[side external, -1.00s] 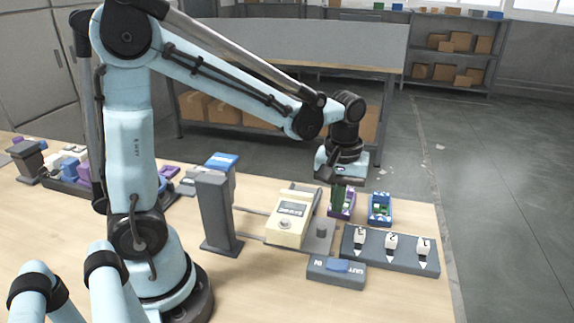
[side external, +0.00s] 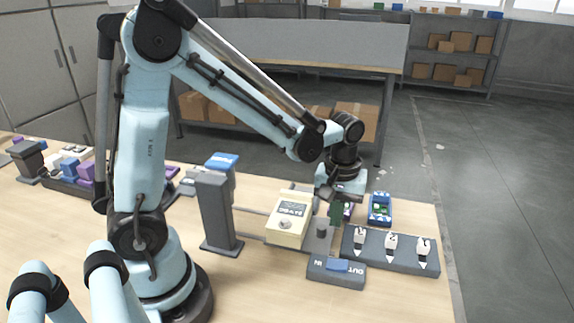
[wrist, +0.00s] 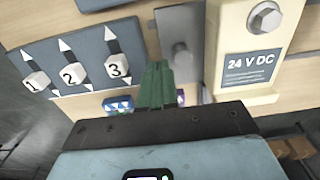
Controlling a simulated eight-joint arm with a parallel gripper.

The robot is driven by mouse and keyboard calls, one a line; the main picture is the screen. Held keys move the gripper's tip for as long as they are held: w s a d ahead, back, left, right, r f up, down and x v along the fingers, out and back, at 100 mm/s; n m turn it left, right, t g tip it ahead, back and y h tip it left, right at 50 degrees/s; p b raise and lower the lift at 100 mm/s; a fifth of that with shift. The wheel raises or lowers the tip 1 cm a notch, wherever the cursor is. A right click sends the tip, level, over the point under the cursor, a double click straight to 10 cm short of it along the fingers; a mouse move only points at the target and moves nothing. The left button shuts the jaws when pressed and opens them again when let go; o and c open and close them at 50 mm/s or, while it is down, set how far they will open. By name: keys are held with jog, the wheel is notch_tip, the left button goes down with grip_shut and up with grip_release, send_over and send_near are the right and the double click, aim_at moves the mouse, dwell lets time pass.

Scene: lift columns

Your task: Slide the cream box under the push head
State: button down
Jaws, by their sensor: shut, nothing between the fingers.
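In the wrist view the cream box (wrist: 250,95) shows a "24 V DC" label at the upper right. My gripper (side external: 337,213) has its green fingers shut and empty, low at the right of the box and apart from it. In the wrist view the gripper (wrist: 157,70) points between the numbered panel and the box. I cannot tell which part is the push head; a grey plate with a round stub (wrist: 180,57) stands beside the box.
The tall grey post (side external: 216,210) stands left of the box, with thin rails between them. An IN/OUT switch block (side external: 337,271) lies in front.

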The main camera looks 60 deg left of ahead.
aim_at(278, 210)
jog(key=shift+a+f, duration=0.1)
jog(key=shift+f, duration=1.6)
jog(key=shift+s+a, duration=4.6)
jog(key=shift+s, duration=0.1)
jog(key=shift+w+d, duration=0.2)
jog(key=shift+r, duration=3.05)
jog(key=w+d+r+m+t, duration=0.2)
jog(key=d+r+m+t, duration=0.4)
jog(key=d+m+t, duration=0.1)
jog(key=shift+w+d+m, duration=0.15)
jog(key=shift+d+m, duration=0.65)
jog(key=shift+m, duration=0.2)
jog(key=shift+r, duration=0.1)
